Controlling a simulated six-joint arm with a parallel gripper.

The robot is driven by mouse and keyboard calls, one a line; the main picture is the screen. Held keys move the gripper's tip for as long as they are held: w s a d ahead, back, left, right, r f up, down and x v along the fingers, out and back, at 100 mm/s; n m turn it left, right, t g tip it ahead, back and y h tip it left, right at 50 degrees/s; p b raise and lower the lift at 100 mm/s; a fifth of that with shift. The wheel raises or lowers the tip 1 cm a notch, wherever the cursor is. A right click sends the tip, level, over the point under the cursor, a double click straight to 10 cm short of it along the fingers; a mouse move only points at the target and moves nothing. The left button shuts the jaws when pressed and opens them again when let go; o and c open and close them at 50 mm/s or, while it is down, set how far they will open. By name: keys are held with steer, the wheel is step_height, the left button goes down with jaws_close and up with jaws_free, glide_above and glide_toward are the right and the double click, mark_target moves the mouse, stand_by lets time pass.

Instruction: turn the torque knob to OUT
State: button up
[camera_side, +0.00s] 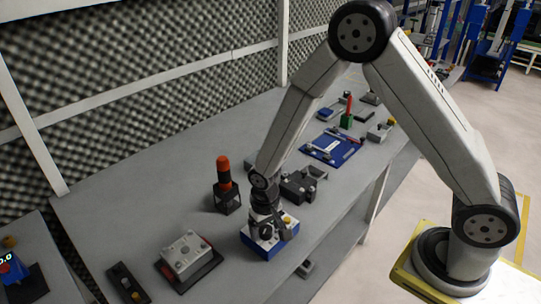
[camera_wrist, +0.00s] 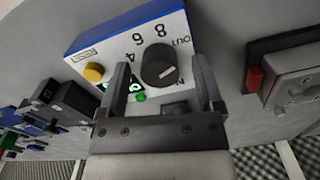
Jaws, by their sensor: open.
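The torque knob (camera_wrist: 158,74) is a round dark dial on the white face of a blue-edged box (camera_wrist: 110,44). Upside-down marks 4, 6, 8, OUT and IN show around it. A short pale line on the knob points right, seemingly between OUT and IN; its exact setting is hard to tell. My gripper (camera_wrist: 162,62) is open, with one finger on each side of the knob. Gaps show between knob and fingers, though depth is unclear. In the side view my gripper (camera_side: 268,222) is low over the box (camera_side: 256,248), and hides the knob there.
A yellow button (camera_wrist: 93,72) and green lit display stand beside the knob. An orange-topped dark device (camera_side: 225,186) stands behind left of the box. A grey box with red parts (camera_side: 186,256) lies to the left. A dark block (camera_side: 300,187) and blue tray (camera_side: 332,147) lie beyond.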

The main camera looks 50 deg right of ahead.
mark_target(266, 229)
steer(key=shift+r, duration=0.1)
steer(key=shift+r, duration=3.8)
steer(key=shift+r, duration=0.1)
steer(key=shift+s+d+r, duration=0.35)
steer(key=shift+d, duration=0.1)
steer(key=s+d+r+n+t, duration=0.2)
steer(key=s+d+r, duration=0.3)
steer(key=s+d, duration=0.2)
steer(key=shift+s+n+t, duration=0.3)
steer(key=shift+s+n, duration=0.1)
steer(key=shift+s, duration=0.4)
